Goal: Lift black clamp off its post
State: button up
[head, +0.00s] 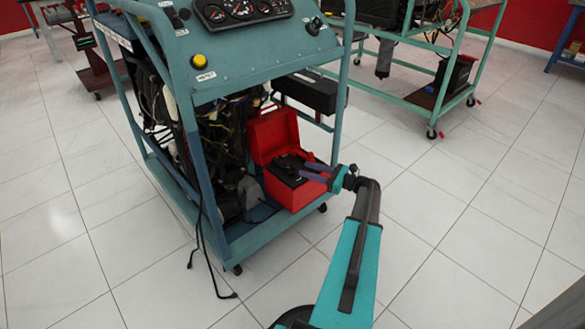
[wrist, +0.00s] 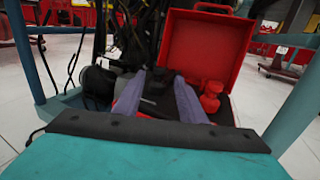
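In the head view the black clamp (head: 289,164) is on the battery inside the open red box (head: 270,133). My gripper (head: 303,170) reaches in from the right, its two purple-grey fingers at the clamp. In the wrist view the fingertips (wrist: 168,76) lie either side of a dark shape that looks like the black clamp (wrist: 158,92). The fingers stand a little apart; whether they touch the clamp is not clear. The post under the clamp is hidden. A red clamp (wrist: 211,97) is to the right of the fingers in the wrist view.
The box sits low in the teal engine trainer frame (head: 192,150), beside wiring and engine parts. A black box (head: 305,92) hangs above right.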

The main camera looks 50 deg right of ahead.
aim_at(292, 164)
jog(key=shift+b+x, duration=1.15)
jog(key=shift+x, duration=2.75)
jog(key=shift+c, duration=0.3)
grip_shut()
